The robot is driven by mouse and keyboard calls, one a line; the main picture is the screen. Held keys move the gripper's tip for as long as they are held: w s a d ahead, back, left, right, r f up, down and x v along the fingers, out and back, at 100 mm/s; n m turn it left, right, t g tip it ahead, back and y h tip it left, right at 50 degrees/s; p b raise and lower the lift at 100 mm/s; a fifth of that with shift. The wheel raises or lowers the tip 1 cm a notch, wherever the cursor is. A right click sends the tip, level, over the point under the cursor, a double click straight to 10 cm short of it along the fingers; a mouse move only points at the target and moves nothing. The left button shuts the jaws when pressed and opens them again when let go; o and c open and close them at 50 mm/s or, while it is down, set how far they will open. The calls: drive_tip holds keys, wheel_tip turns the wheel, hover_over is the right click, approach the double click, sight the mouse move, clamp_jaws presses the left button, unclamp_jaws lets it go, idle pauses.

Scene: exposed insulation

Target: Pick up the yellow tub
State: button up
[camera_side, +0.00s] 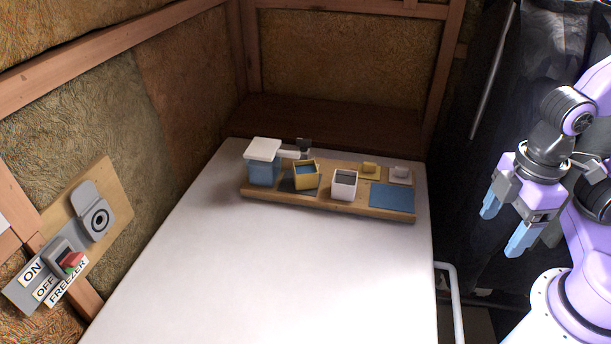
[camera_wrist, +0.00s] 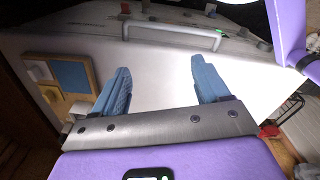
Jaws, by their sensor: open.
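The yellow tub (camera_side: 306,183) stands upright with its open top up, on a wooden board (camera_side: 285,204) at the far end of a white surface. It looks dark or bluish inside. It sits between a blue and white box-like device (camera_side: 264,172) and a white tub (camera_side: 344,190). My gripper (camera_side: 502,232) is off to the right of the white surface, well away from the tub. In the wrist view its two blue fingers (camera_wrist: 163,86) are spread apart with nothing between them. I cannot make out the yellow tub in the wrist view.
A small yellow piece (camera_side: 370,168), a white piece (camera_side: 401,171) and a blue mat (camera_side: 392,197) are on the board's right part. The white surface (camera_side: 290,275) in front is clear. A switch panel (camera_side: 75,240) is on the left wall. A white handle (camera_side: 449,285) sticks out at right.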

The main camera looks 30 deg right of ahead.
drive_tip(key=shift+w, duration=0.1)
drive_tip(key=n+t+h, duration=0.6)
drive_tip(key=n+t, duration=0.6)
drive_tip(key=n, duration=0.7)
approach(304, 166)
drive_tip(key=x, duration=0.2)
drive_tip(key=shift+w+d, duration=0.2)
drive_tip(key=shift+d, duration=0.2)
drive_tip(key=shift+y, duration=0.3)
drive_tip(key=shift+x, duration=3.2)
drive_tip(key=shift+a, duration=0.15)
